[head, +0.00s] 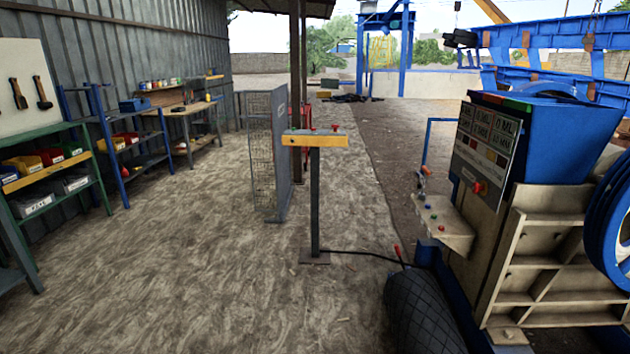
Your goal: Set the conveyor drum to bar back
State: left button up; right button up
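A dark cylinder with a criss-cross textured surface (420,312) lies at the bottom, right of the middle, against the blue base of the crusher. It may be the conveyor drum; its lower end is cut off by the picture edge. A short red-tipped lever (397,251) stands just above its far end, and a black cable runs there from the left. I cannot tell which part is the bar. Neither of my grippers is in view.
The beige jaw crusher (545,265) with a blue hopper (555,135) and blue flywheel fills the right. A button panel (443,222) juts from it. A yellow-topped post (315,190) and mesh screen (268,155) stand mid-floor. Shelves (60,180) line the left; floor between is clear.

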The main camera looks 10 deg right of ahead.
aim_at(421, 321)
jog(key=i, duration=3.7)
jog(key=z, duration=3.4)
